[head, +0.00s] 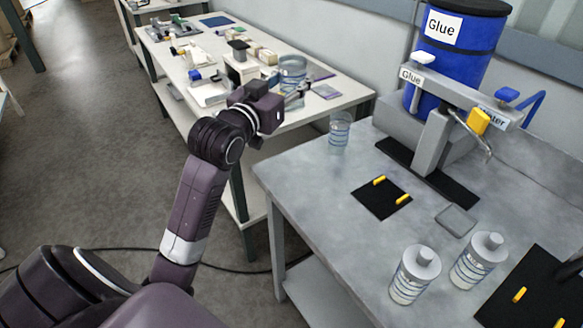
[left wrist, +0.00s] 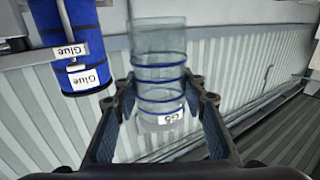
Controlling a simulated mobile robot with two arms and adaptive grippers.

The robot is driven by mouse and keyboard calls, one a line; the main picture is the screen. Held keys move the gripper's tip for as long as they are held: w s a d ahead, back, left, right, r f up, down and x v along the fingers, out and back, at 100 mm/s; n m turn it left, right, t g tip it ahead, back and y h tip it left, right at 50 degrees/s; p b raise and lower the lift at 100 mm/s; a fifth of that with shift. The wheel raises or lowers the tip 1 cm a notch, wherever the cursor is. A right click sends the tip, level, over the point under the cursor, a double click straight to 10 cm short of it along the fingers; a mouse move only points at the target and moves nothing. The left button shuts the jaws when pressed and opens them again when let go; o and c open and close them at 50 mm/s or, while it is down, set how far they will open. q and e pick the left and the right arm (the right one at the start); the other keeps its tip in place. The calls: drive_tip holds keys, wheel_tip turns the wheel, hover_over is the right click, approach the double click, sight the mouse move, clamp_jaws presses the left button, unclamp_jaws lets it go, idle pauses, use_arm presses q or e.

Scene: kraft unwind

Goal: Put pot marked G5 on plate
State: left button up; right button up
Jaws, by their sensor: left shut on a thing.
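The pot marked G5 (left wrist: 160,65) is a clear cylinder with blue bands and a white label. In the left wrist view it stands between the fingers of my left gripper (left wrist: 163,98), which is shut on it; the label reads upside down there. In the head view my left gripper (head: 290,97) is raised at the back table's near end, with the banded clear pot (head: 293,70) at its fingertips. A small grey square plate (head: 455,220) lies bare on the grey table. My right gripper is not clearly in view.
The grey table (head: 320,190) holds a black mat (head: 370,203) with two yellow bars, another clear pot (head: 340,132), and two lidded pots (head: 414,275) (head: 479,262). A dispenser (head: 435,145) and blue glue barrel (head: 455,55) stand behind. The back table (head: 340,92) is cluttered.

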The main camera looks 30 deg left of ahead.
use_arm(q)
drive_tip(key=shift+a+r, duration=0.15)
drive_tip(key=shift+r, duration=0.1)
wheel_tip(320, 180, down, 20)
drive_tip(key=shift+r, duration=0.2)
idle(0.4)
drive_tip(key=shift+f, duration=0.1)
drive_tip(key=shift+f, duration=0.15)
drive_tip(key=o, duration=1.2)
